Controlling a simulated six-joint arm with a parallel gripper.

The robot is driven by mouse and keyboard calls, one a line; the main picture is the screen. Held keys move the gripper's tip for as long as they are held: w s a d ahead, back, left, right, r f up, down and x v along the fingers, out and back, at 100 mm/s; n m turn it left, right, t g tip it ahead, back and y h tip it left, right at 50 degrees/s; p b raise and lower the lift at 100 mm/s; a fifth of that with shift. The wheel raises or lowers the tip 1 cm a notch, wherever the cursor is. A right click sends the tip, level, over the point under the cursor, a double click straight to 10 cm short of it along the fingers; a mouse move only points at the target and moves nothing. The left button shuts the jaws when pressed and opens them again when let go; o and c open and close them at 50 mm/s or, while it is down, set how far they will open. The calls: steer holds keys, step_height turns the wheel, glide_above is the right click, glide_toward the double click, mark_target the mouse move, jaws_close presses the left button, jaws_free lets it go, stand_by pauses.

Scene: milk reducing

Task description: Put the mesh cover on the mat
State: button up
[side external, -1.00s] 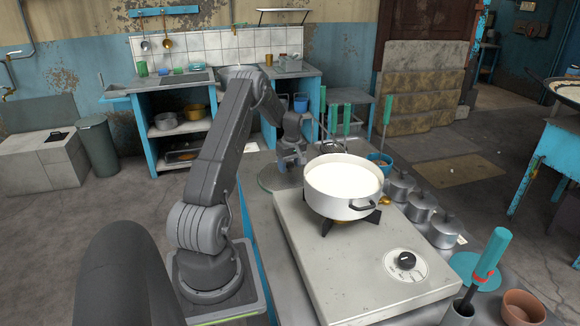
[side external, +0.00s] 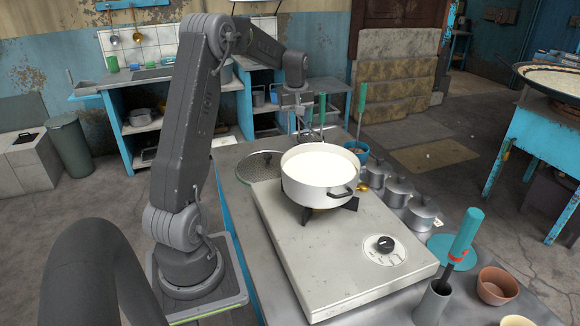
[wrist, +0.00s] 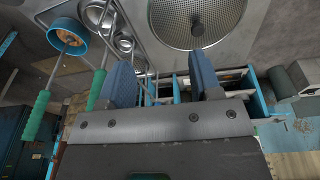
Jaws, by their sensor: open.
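The mesh cover (side external: 258,168) is a round grey mesh disc with a rim and a small centre knob. It lies on the metal counter behind and left of the pot, and shows at the top of the wrist view (wrist: 190,18). A round teal disc (side external: 462,257), apparently the mat, lies on the counter at the front right, partly hidden by a teal-handled tool. My gripper (wrist: 162,78) is open and empty. In the side view my gripper (side external: 297,112) is raised above the counter behind the pot, clear of the cover.
A white pot (side external: 306,190) of milk stands on a flat stove (side external: 335,260) between the cover and the teal disc. Several lidded metal pots (side external: 398,191) line the stove's right side. Upright green-handled utensils (wrist: 98,90) stand near my gripper. A clay bowl (side external: 497,286) is at front right.

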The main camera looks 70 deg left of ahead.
steer(key=s+d+r+m+t, duration=0.1)
steer(key=d+r+m, duration=0.35)
steer(key=d, duration=0.75)
steer(key=s+d+r+m+t, duration=0.15)
steer(key=d+r+m, duration=0.3)
steer(key=d, duration=0.75)
steer(key=s+d+f+m+t+h, duration=0.1)
steer(key=s+d+m+t, duration=0.1)
steer(key=s+d+m, duration=0.6)
steer(key=s+d, duration=0.4)
steer(key=d, duration=0.3)
steer(key=shift+s+f+h, duration=0.4)
steer(key=shift+o, duration=0.2)
steer(key=shift+t, duration=0.25)
